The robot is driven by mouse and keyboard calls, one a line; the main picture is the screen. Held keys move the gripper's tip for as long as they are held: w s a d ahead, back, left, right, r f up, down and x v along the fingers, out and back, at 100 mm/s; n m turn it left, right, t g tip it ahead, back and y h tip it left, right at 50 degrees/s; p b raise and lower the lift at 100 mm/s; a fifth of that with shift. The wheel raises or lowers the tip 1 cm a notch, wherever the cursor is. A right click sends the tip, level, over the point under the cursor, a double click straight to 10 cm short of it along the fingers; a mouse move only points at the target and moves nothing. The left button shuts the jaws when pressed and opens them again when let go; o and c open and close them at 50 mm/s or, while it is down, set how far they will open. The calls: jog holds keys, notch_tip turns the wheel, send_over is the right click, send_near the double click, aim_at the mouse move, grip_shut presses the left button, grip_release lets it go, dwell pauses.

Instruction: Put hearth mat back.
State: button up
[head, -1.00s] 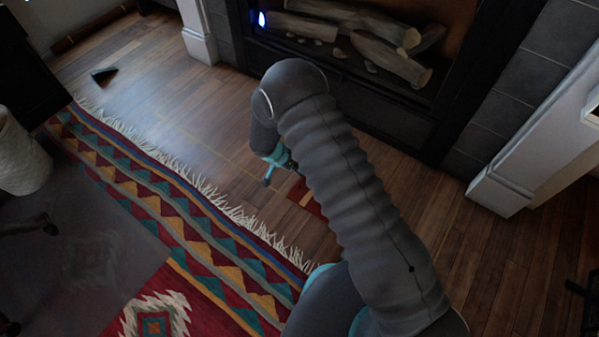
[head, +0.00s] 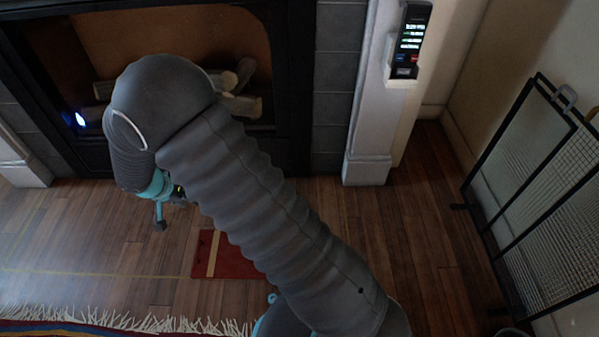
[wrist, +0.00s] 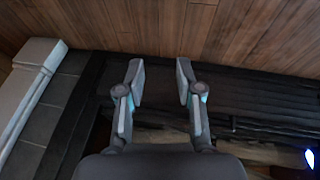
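A flat red mat with a tan stripe (head: 207,262) lies on the wood floor in front of the fireplace in the head view; I take it for the hearth mat. My arm hides part of its right side. My gripper (wrist: 160,82) is open and empty in the wrist view, with a clear gap between its fingers. In the head view my gripper (head: 162,222) hangs above the floor, up and left of the mat and apart from it. The mat does not show in the wrist view.
Thin yellow lines (head: 90,273) mark the floor left of the mat. A fringed rug (head: 120,325) lies along the bottom left. The fireplace (head: 290,90) stands behind, with a white pillar (head: 368,150) beside it. A black mesh screen (head: 520,200) stands at right. Floor between is clear.

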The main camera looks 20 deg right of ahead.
jog(key=s+d+r+y, duration=0.1)
jog(key=s+d+r, duration=0.3)
jog(key=d+r, duration=0.65)
jog(key=s+d+r+y, duration=0.1)
jog(key=s+d+r, duration=0.45)
jog(key=r, duration=0.75)
jog(key=s+d+r+n, duration=0.1)
jog(key=s+d+r, duration=0.1)
jog(key=s, duration=0.4)
jog(key=s+d+r+n+t+y, duration=0.1)
jog(key=s+d+r, duration=0.1)
jog(key=s+d, duration=0.3)
jog(key=s+d+r+n+t, duration=0.1)
jog(key=s+d+r, duration=0.1)
jog(key=s, duration=0.4)
jog(key=shift+s+d+r, duration=0.3)
jog(key=shift+d+r, duration=0.1)
jog(key=shift+d, duration=0.3)
notch_tip(320, 180, up, 5)
jog(key=p, duration=0.5)
